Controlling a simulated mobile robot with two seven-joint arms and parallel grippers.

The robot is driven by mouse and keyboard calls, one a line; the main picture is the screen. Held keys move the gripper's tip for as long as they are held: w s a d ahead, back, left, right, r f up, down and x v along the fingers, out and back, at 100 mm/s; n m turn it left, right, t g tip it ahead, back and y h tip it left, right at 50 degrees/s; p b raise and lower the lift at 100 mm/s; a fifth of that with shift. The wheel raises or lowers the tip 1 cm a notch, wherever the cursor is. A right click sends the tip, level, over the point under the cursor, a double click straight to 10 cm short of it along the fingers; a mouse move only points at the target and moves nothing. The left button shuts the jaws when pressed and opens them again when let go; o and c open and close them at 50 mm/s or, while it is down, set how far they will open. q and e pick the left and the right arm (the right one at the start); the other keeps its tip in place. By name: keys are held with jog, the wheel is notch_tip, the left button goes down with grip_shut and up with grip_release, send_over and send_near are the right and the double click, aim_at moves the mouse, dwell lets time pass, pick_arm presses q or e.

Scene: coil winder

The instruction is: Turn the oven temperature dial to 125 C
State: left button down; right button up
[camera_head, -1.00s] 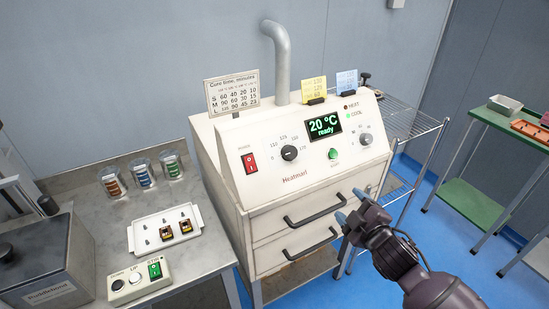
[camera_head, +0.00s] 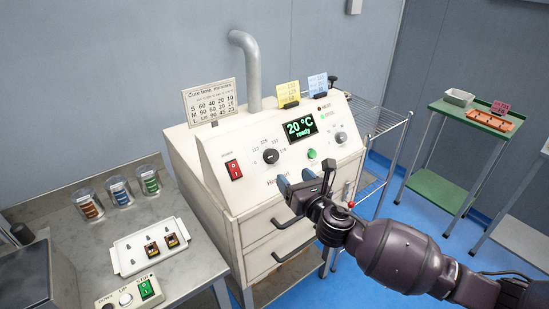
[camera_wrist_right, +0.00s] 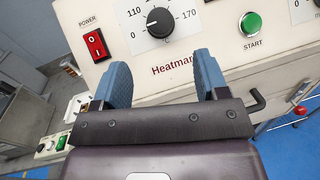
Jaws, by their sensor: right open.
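The white oven (camera_head: 225,150) has a slanted front panel. Its black temperature dial (camera_head: 270,156) sits between the red power switch and the display, with scale numbers around it. In the right wrist view the dial (camera_wrist_right: 159,24) shows near the top, with 0, 110 and 170 readable near it. The green display (camera_head: 300,128) reads 20 °C, ready. My right gripper (camera_head: 304,179) is in front of the panel, below and right of the dial. In the wrist view its blue fingers (camera_wrist_right: 160,80) are apart, with nothing between them, and the dial lies beyond them. My left gripper is not in view.
The red power switch (camera_head: 233,170), green start button (camera_head: 311,154) and a second dial (camera_head: 341,137) share the panel. Drawer handles (camera_head: 292,248) stick out below. A tray (camera_head: 150,246) with small parts lies on the left bench. A wire rack (camera_head: 385,122) stands right of the oven.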

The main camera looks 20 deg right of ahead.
aim_at(273, 155)
jog(key=w, duration=0.3)
jog(key=w+a, duration=0.1)
jog(key=w, duration=0.3)
jog(key=w+a, duration=0.1)
jog(key=w, duration=0.2)
jog(key=shift+w, duration=0.15)
jog(key=shift+c, duration=0.4)
